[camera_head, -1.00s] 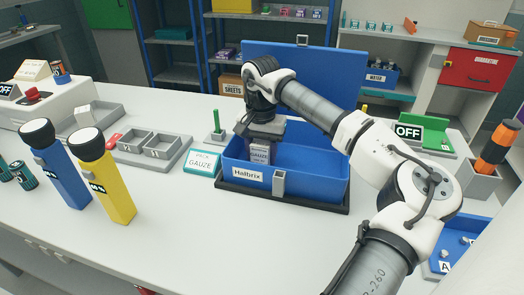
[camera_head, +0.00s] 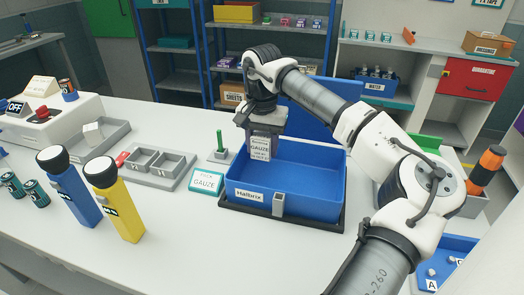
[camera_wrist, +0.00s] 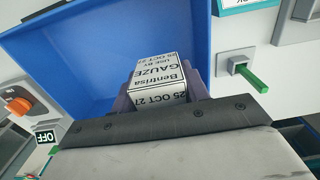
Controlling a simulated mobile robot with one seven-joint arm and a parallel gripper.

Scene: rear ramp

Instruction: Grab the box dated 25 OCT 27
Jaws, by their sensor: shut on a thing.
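The gauze box (camera_head: 260,148) is small and white with dark print. In the wrist view its label (camera_wrist: 158,75) reads Bentrisa, GAUZE, USE BY 25 OCT 27. My gripper (camera_head: 261,136) is shut on this box, with a finger on each side of it in the wrist view (camera_wrist: 158,93). It holds the box upright at the top of the blue bin (camera_head: 310,192) marked Halbrix, towards the bin's left side. No other box shows in the visible part of the bin; its far left corner is partly hidden by the held box.
The bin's blue lid (camera_head: 325,100) stands open behind it. A PACK GAUZE sign (camera_head: 206,181), a green post on a grey base (camera_head: 219,150) and a grey divided tray (camera_head: 158,166) are left of the bin. Two torches (camera_head: 116,203) stand at front left.

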